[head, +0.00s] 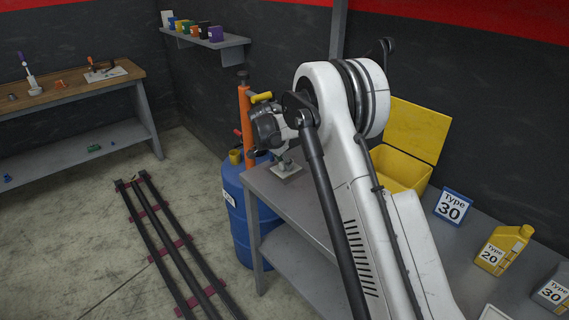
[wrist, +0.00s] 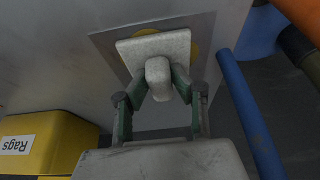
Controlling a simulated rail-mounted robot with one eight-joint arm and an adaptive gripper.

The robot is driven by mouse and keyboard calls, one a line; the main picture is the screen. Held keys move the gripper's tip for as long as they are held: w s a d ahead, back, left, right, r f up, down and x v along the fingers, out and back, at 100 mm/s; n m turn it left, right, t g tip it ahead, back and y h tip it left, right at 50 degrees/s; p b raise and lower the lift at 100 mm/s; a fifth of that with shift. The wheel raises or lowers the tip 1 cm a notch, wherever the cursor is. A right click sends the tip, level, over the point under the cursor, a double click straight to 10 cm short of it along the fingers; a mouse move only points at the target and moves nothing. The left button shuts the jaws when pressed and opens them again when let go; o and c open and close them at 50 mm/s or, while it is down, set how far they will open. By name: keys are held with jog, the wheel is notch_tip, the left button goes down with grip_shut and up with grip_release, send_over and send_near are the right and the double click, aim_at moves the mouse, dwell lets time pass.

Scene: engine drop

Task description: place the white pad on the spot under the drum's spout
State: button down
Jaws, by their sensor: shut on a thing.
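The white pad (wrist: 125,48) is a square plate with a block-like knob (wrist: 158,72) on it. My gripper (wrist: 160,88) is shut on that knob; it also shows in the head view (head: 283,161) above the near left end of the grey table. In the wrist view the pad lies over a darker square with a yellow round mark (wrist: 194,52), covering most of the yellow. I cannot tell whether the pad touches the surface. The blue drum (head: 236,205) stands left of the table, with an orange pump (head: 245,125) and a yellow-tipped spout (head: 261,97).
Black rails (head: 165,240) lie on the floor.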

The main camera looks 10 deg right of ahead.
jog(key=c, duration=1.5)
grip_release()
jog(key=shift+r, duration=0.2)
jog(key=v, duration=1.2)
jog(key=s+d+r+n+t+y, duration=0.1)
jog(key=s+d+r+n, duration=0.15)
jog(key=s+r, duration=0.65)
jog(key=s+d+r+n+t+y, duration=0.15)
jog(key=s+r+n, duration=0.3)
jog(key=s, duration=0.75)
jog(key=s+f+n, duration=0.1)
jog(key=s, duration=0.8)
jog(key=s+f+n+t+y, duration=0.1)
jog(key=s+f+n, duration=0.1)
jog(key=s, duration=0.6)
jog(key=s+d+f+n+t, duration=0.1)
jog(key=s+f+n, duration=0.1)
jog(key=s, duration=0.7)
jog(key=shift+s+t+y, duration=0.25)
jog(key=shift+s, duration=0.05)
